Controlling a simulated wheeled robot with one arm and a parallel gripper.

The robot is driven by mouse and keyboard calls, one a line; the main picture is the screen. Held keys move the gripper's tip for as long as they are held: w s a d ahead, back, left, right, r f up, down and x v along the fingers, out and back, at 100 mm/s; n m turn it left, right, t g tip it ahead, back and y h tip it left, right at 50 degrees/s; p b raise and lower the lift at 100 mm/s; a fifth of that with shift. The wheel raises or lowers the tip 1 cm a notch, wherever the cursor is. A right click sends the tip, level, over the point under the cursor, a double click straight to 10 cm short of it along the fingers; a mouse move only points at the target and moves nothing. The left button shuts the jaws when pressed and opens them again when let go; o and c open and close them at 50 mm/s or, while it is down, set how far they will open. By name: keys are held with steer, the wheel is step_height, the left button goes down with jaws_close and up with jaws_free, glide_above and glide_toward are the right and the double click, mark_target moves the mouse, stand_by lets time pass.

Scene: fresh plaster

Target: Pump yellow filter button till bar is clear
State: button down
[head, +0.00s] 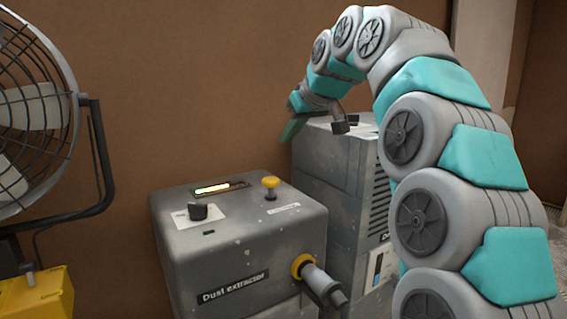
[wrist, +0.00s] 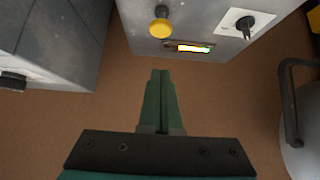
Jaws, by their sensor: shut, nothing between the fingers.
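The grey dust extractor (head: 240,245) stands at the lower centre of the head view. The yellow filter button (head: 270,183) stands up from its top; it also shows in the wrist view (wrist: 159,26). Beside the button a dark indicator bar (head: 221,189) is partly lit, white-yellow with a reddish end; the lit bar also shows in the wrist view (wrist: 190,47). My gripper (head: 291,130) is shut and empty, above and behind the button and apart from it. In the wrist view its green fingers (wrist: 160,78) are together, pointing toward the extractor's edge.
A black knob (head: 198,211) sits on the extractor's top, and a hose fitting (head: 312,276) sticks out of its front. A taller grey unit (head: 340,185) stands to the right. A caged fan (head: 40,110) and yellow box (head: 38,297) are at left. A brown wall (head: 190,80) is behind.

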steer(key=shift+w+r, duration=0.1)
steer(key=shift+r, duration=0.05)
glide_above(268, 178)
steer(key=s+d, duration=0.2)
step_height(268, 178, down, 8)
steer(key=shift+a+r, duration=0.1)
steer(key=shift+a, duration=0.05)
steer(key=shift+s+f, duration=0.1)
steer(key=shift+f, duration=1.55)
